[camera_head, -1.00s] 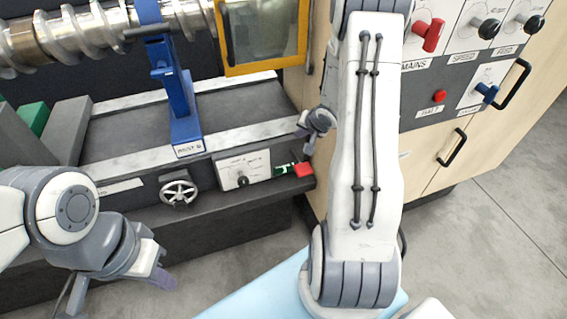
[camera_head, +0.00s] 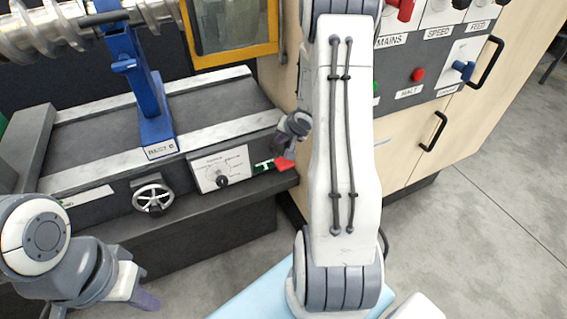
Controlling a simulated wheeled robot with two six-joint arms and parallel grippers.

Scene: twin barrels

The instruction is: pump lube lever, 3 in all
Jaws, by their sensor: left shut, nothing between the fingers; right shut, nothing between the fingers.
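A red lever end (camera_head: 284,164) sticks out at the right end of the machine's front rail, beside a small green label (camera_head: 263,167); I take it as the lube lever. My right gripper (camera_head: 286,152) is shut and empty. Its fingertips point down right over the red end and overlap it in the picture; I cannot tell whether they touch. My white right forearm stands just right of it. My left gripper (camera_head: 143,299) is shut and empty at the lower left, in front of the machine and away from the lever.
A white panel with a black knob (camera_head: 222,181) and a handwheel (camera_head: 153,196) sit left of the lever. A blue steady rest (camera_head: 151,105) stands on the bed. The wooden cabinet (camera_head: 403,158) with switches is to the right. A pale blue mat (camera_head: 252,298) lies below.

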